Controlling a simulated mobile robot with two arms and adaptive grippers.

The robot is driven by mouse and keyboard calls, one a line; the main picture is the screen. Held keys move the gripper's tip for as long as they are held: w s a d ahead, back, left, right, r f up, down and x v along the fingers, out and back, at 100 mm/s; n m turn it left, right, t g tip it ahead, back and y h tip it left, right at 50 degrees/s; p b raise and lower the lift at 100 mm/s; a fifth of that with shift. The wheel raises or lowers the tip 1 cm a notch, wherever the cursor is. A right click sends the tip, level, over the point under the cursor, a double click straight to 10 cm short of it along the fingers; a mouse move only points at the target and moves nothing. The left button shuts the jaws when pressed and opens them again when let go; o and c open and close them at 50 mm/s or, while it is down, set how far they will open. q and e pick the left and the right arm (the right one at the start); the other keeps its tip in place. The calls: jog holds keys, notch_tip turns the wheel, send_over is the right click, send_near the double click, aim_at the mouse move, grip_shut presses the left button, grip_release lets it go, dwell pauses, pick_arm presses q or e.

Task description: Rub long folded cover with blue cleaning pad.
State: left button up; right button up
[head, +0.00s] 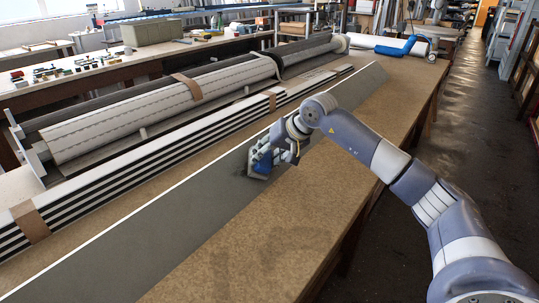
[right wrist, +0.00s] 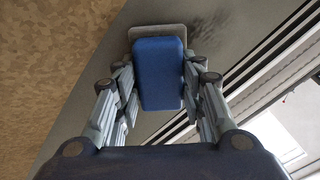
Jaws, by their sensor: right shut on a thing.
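The long folded cover (head: 190,212) is a long dark grey profile with a pale edge, lying lengthwise on the brown workbench. In the right wrist view its grey face (right wrist: 219,47) shows dark smudges. My right gripper (head: 262,160) is over the cover's middle part, shut on the blue cleaning pad (head: 262,162). In the right wrist view the pad (right wrist: 159,75) has a blue block on a grey plate, held between the fingers. The pad's plate appears at the cover's surface; I cannot tell if it touches. My left gripper is not in view.
The brown workbench (head: 300,215) is bare to the right of the cover. Strapped striped profiles (head: 110,185) and a large slatted roller (head: 150,115) lie left of it. A white and blue roll (head: 395,45) lies at the far end.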

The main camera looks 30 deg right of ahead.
jog(key=shift+s+a+b, duration=0.15)
jog(key=shift+s+a, duration=0.4)
jog(key=shift+a, duration=1)
jog(key=shift+s+a+b, duration=0.1)
jog(key=shift+s+a, duration=0.45)
jog(key=shift+a, duration=1)
jog(key=shift+s+a+b, duration=0.15)
jog(key=shift+s+a, duration=0.4)
jog(key=shift+a, duration=1)
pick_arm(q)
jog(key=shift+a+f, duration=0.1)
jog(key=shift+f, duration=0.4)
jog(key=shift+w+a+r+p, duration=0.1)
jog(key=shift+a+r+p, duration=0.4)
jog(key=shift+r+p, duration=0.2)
pick_arm(e)
jog(key=v, duration=0.6)
jog(key=shift+r, duration=0.15)
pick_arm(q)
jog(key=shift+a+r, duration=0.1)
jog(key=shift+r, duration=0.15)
pick_arm(e)
jog(key=shift+v, duration=1.4)
